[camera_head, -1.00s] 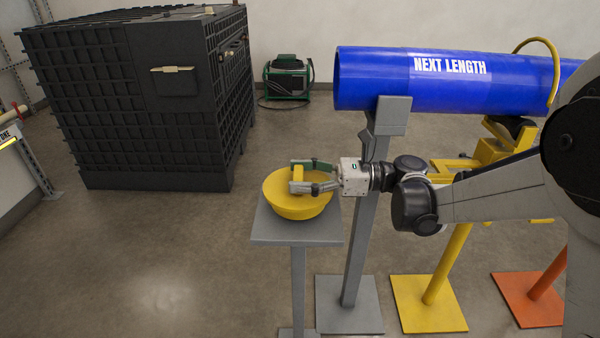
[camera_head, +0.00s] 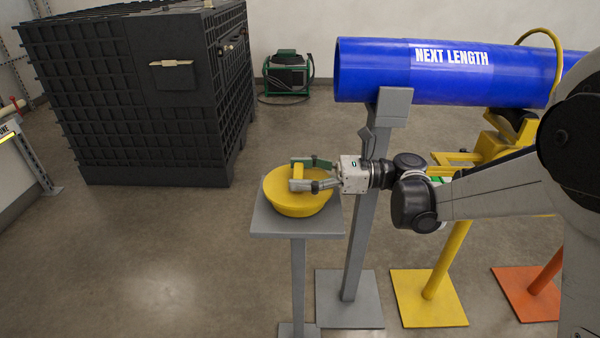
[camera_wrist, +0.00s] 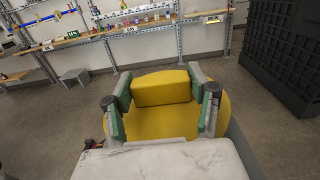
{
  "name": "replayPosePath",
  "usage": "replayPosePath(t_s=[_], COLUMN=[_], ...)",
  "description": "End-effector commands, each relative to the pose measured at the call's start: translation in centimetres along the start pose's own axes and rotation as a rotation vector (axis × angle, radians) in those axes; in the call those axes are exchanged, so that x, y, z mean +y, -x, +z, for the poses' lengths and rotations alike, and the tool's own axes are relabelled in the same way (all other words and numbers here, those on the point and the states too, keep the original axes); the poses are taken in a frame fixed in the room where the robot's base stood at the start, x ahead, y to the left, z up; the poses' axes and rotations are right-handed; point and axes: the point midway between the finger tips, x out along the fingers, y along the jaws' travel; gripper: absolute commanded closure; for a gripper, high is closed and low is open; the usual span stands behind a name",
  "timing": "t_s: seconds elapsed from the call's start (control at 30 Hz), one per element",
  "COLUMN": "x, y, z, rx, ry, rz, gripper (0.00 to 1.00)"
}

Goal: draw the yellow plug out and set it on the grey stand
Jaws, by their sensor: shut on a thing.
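The yellow plug (camera_head: 300,206) is a round disc with a raised block handle. In the head view it rests on, or right at, the flat top of the grey stand (camera_head: 265,226). My gripper (camera_head: 302,174) reaches in from the right and is shut on the plug's handle. In the wrist view the plug (camera_wrist: 160,122) fills the middle, with a finger on each side of its handle, and my gripper (camera_wrist: 164,92) hides part of the disc. The blue pipe (camera_head: 440,72) has an open left end with no plug in it.
A grey pipe support (camera_head: 362,220) stands just right of the grey stand, under the pipe. A yellow stand (camera_head: 430,298) and an orange base (camera_head: 525,295) are further right. A large black crate (camera_head: 150,120) is at the back left. The floor left of the stand is clear.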

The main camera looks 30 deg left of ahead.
Motion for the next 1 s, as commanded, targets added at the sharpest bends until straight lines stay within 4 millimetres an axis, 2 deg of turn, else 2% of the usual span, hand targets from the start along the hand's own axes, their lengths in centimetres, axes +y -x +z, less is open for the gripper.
replayPosePath(t_s=[0.27,0.3,0.47,0.77,0.87,1.0], x=[0.0,0.0,0.0,0.0,0.0,0.1], y=[0.0,0.0,0.0,0.0,0.0,0.0], z=[-0.4,-0.4,-0.4,-0.2,0.6,2.9], rx=[0.000,0.000,0.000,0.000,0.000,0.000], ry=[0.000,0.000,0.000,0.000,0.000,0.000], rz=[0.000,0.000,0.000,0.000,0.000,0.000], gripper=[0.94,0.45,0.24,0.24,0.24,0.24])
